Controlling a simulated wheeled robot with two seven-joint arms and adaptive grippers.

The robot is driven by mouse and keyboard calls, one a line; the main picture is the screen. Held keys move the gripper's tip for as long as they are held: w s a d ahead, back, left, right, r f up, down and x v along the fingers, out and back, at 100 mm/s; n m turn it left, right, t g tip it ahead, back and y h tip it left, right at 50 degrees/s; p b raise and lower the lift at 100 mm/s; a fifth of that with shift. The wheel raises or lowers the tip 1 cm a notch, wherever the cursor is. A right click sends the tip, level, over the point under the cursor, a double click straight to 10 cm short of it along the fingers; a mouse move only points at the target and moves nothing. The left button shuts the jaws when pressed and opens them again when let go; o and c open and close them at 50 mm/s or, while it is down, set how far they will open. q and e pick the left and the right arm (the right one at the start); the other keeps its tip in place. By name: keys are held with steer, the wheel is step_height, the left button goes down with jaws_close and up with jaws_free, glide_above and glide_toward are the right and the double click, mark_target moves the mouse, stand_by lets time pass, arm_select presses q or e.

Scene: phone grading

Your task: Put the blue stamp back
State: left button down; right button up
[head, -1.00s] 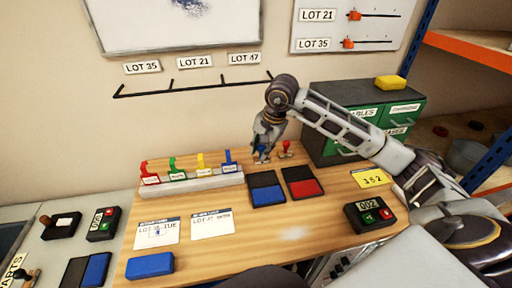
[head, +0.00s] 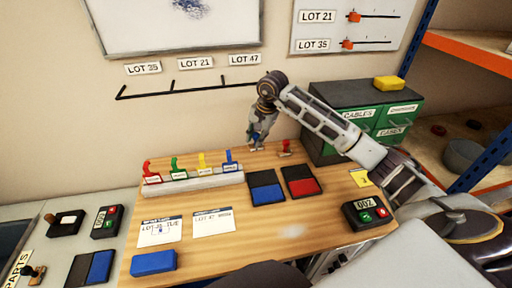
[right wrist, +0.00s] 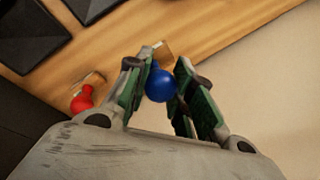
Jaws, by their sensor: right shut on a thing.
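The blue stamp has a round blue knob (right wrist: 160,85) and a light wooden base. My right gripper (head: 256,145) is at the back of the wooden table, and its green-lined fingers (right wrist: 163,92) are shut around the knob. In the head view the fingers mostly hide the stamp, and I cannot tell how far its base is from the table. The red stamp (head: 286,147) stands upright just to the right; its red knob also shows in the right wrist view (right wrist: 82,99). The blue ink pad (head: 267,194) and red ink pad (head: 303,187) lie in front. My left gripper is out of view.
A pale rack (head: 200,184) with red, green, yellow and blue labelled pieces stands to the left. Two lot cards (head: 214,223) and a blue block (head: 154,262) lie nearer. A counter box (head: 369,214) is at right, green drawers (head: 375,125) behind. The front middle is clear.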

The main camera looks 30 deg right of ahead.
steer(key=shift+f, duration=0.8)
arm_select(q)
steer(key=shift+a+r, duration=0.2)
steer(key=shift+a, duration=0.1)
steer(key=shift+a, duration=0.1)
arm_select(e)
steer(key=shift+f, duration=0.1)
steer(key=shift+f+p, duration=0.45)
steer(key=shift+f, duration=0.9)
steer(key=shift+w+f, duration=0.1)
steer(key=shift+f, duration=0.3)
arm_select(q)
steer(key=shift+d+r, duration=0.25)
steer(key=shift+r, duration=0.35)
arm_select(e)
steer(key=shift+w+d+f, duration=0.1)
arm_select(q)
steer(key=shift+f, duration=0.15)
arm_select(e)
steer(key=shift+f, duration=0.15)
steer(key=o, duration=0.8)
